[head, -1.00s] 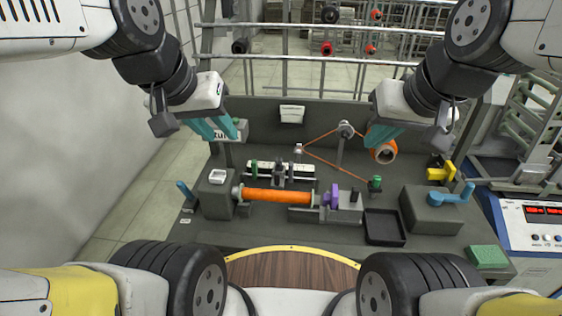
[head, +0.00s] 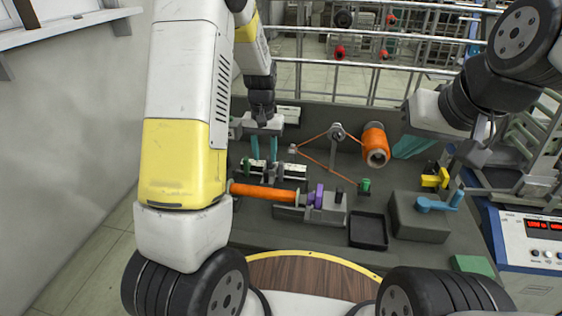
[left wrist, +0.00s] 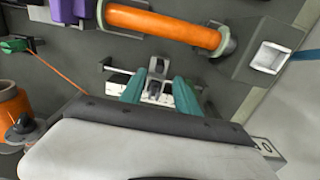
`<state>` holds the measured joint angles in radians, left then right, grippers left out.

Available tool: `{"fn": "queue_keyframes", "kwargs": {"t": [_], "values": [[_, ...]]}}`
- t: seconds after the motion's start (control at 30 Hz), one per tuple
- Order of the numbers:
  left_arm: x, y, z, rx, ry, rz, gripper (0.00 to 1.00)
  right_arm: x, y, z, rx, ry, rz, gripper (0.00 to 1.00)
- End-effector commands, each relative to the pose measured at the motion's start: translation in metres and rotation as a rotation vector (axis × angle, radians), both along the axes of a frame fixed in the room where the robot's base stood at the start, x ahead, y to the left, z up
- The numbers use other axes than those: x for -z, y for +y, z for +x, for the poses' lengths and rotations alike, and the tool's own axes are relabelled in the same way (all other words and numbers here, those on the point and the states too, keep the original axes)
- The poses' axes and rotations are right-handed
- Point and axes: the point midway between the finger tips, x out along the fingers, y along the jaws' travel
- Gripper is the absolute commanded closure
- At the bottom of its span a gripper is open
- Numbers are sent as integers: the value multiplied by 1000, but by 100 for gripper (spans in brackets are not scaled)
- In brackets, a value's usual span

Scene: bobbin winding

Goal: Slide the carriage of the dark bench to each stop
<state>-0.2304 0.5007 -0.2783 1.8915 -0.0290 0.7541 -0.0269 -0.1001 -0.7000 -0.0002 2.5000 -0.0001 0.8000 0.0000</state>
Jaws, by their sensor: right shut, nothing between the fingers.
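The dark bench (head: 330,245) carries a short rail with a white scale strip (head: 294,170) behind the orange bobbin (head: 264,193). The small dark carriage (left wrist: 156,68) sits on this rail and is partly hidden by my left gripper in the head view. My left gripper (head: 264,150) points down over the carriage. Its teal fingers are apart, one on each side of the carriage in the left wrist view (left wrist: 160,92); contact cannot be told. My right gripper (head: 410,147) is shut and empty above the bench's right rear.
An orange spool (head: 375,146) stands at the back, with orange thread running over a pulley (head: 336,131). A purple part (head: 318,195), a black tray (head: 368,230) and a grey block with a blue crank (head: 437,203) lie to the right. Room in front is free.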

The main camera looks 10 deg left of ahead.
Motion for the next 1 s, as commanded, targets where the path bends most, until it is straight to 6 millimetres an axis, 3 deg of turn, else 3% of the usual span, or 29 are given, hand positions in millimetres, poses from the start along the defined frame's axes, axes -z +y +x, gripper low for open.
{"fn": "queue_keyframes", "kwargs": {"t": [0.6, 0.97, 1.0], "values": [[79, 1, 2, 1, 11, 8, 62, 0, 0, 0, 0, 0, 0, 100], [85, 1, 2, 2, 10, 7, 62, 0, 0, 0, 0, 0, 0, 100], [85, 1, 2, 2, 10, 7, 68, 0, 0, 0, 0, 0, 0, 100]]}}
